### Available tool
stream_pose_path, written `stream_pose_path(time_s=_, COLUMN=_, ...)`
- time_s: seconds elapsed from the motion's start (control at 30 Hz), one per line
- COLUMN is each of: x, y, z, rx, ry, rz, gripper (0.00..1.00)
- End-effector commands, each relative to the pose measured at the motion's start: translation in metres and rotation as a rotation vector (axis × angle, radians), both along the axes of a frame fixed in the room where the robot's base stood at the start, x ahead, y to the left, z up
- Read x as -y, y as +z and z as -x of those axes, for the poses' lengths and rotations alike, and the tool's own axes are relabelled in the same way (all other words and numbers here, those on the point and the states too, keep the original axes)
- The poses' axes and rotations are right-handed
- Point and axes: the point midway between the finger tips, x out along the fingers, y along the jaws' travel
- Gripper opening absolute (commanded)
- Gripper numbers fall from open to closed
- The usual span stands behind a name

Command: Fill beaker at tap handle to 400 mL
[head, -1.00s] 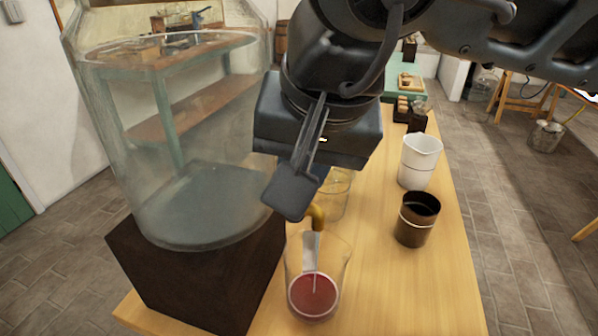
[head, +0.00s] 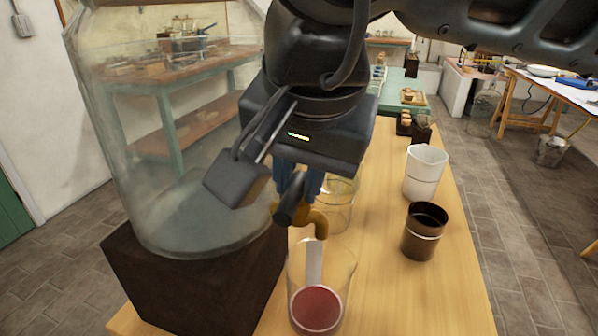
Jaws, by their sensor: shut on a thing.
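A clear glass beaker (head: 345,275) stands upright on the wooden table below a brass tap (head: 318,221). A red round surface shows low inside the beaker; its level against any marks cannot be read. A pale strip shows between the spout and the red; I cannot tell whether it is a stream or a marking. The tap comes from the side of a large glass jar (head: 105,130) on a dark block. My gripper (head: 296,200) points down with its blue fingers shut on the dark tap handle (head: 290,212), which they partly hide.
Another clear glass vessel (head: 342,205) stands behind the tap. A dark brown cup (head: 423,232) and a white beaker (head: 425,172) stand to the right. The dark block (head: 190,285) fills the table's left front. Bare wooden table (head: 400,300) lies right of the beaker.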

Motion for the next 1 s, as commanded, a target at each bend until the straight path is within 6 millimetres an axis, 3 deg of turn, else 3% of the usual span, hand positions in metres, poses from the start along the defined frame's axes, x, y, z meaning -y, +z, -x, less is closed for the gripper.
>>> stream_pose_path(time_s=0.5, x=-0.0024, y=-0.001, z=0.0003, rx=0.0, ry=-0.12, rz=-0.001, gripper=0.0)
stream_pose_path(time_s=1.0, x=-0.0021, y=-0.0002, z=0.0003, rx=-0.001, ry=-0.126, rz=-0.002, gripper=0.0)
